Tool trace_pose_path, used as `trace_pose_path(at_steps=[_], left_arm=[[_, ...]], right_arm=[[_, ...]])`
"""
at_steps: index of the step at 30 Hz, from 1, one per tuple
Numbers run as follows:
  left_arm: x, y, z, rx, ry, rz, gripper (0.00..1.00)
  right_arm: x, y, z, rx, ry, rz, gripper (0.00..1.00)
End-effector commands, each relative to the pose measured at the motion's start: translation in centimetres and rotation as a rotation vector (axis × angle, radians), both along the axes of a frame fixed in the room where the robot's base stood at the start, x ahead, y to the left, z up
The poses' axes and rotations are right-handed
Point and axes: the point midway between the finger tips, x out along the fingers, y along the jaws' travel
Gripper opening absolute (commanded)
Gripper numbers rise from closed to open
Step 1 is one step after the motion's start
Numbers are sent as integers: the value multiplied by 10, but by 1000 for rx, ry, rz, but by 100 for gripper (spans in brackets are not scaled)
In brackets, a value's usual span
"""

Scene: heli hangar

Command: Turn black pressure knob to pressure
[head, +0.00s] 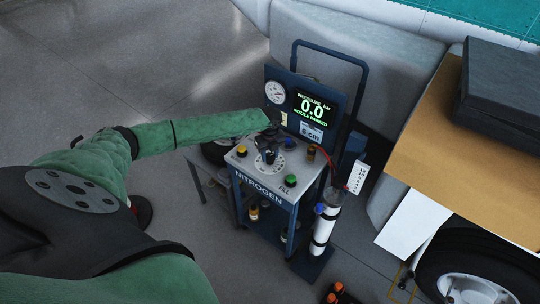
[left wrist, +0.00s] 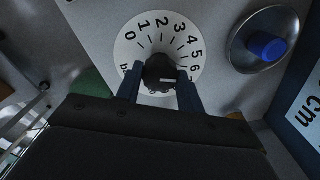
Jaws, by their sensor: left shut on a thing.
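The black pressure knob (left wrist: 159,72) sits at the centre of a white round dial (left wrist: 130,45) marked 0 to 6 in the left wrist view. My left gripper (left wrist: 160,88) has its two dark fingers on either side of the knob and is shut on it. A pale mark on the knob points toward the right, near the 6 side. In the head view my left gripper (head: 268,145) comes down from above onto the dial (head: 268,166) on the nitrogen cart (head: 265,190). My right gripper is not in view.
A yellow knob (head: 241,151), a green knob (head: 290,180) and a blue knob (left wrist: 267,46) stand around the dial. A round gauge (head: 275,92) is left of the screen. A white cylinder (head: 324,228) with a red hose stands right of the cart. Open floor lies left.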

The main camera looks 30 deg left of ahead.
Motion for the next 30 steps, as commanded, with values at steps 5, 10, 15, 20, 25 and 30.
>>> trace_pose_path(at_steps=[5,10,15,20,25,30], left_arm=[[1,0,1,-1,-3,-45,15],[1,0,2,-1,-3,-60,15],[1,0,2,-1,-3,-62,15],[1,0,2,0,-2,-61,15],[1,0,1,0,-2,-61,59],[0,0,1,-1,-1,-61,59]], right_arm=[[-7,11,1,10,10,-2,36],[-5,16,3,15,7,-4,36],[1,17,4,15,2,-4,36],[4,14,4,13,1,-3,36],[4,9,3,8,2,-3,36],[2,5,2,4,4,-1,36]])
